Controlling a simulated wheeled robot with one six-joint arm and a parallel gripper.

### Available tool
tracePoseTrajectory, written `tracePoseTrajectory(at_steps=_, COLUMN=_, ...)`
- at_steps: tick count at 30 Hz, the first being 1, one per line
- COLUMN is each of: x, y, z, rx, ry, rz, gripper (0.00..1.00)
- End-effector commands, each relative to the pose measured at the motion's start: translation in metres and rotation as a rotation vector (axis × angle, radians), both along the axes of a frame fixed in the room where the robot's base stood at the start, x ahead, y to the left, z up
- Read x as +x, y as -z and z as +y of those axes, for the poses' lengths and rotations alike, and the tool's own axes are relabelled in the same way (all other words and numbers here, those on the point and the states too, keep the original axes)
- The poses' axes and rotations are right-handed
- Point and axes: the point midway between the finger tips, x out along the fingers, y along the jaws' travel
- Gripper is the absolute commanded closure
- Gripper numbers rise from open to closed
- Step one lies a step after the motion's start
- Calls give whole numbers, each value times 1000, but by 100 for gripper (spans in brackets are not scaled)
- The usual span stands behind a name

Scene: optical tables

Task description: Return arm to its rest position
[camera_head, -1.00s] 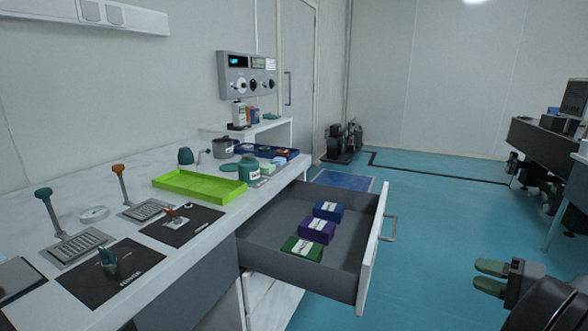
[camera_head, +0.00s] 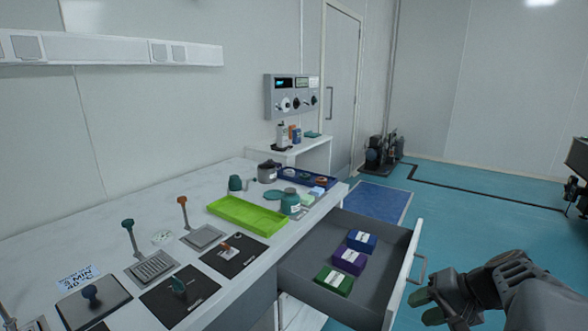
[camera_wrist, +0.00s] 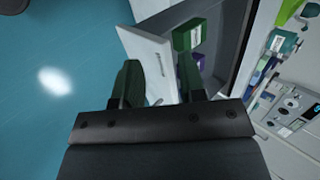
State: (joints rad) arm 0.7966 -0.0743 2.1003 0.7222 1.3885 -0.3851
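My gripper (camera_head: 421,307) is at the lower right of the head view, in front of the open drawer's face and apart from the worktop. Its two green fingers stand apart with nothing between them. In the wrist view the gripper (camera_wrist: 159,72) also shows open and empty, with the white drawer front (camera_wrist: 149,55) beyond the fingers. My arm reaches in from the right edge of the head view.
The drawer (camera_head: 402,275) stands pulled out, holding a blue box (camera_head: 362,241), a purple box (camera_head: 349,260) and a green box (camera_head: 333,282). A lime tray (camera_head: 247,215) lies on the worktop (camera_head: 110,232).

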Motion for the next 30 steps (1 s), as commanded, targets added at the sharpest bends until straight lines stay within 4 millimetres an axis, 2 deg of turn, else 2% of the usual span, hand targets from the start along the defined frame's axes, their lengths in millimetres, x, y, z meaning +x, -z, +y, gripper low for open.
tracePoseTrajectory(at_steps=1, x=-3, y=-39, z=27, rx=-78, ry=-70, rz=32, gripper=62)
tracePoseTrajectory(at_steps=3, x=-11, y=-58, z=54, rx=-196, ry=-145, rz=69, gripper=62)
tracePoseTrajectory(at_steps=6, x=-24, y=-83, z=82, rx=-362, ry=-244, rz=79, gripper=62)
tracePoseTrajectory(at_steps=12, x=-42, y=-125, z=117, rx=-626, ry=-396, rz=4, gripper=62)
tracePoseTrajectory(at_steps=19, x=-50, y=-150, z=134, rx=-778, ry=-487, rz=-100, gripper=62)
tracePoseTrajectory(at_steps=30, x=-52, y=-152, z=139, rx=-812, ry=-507, rz=-129, gripper=62)
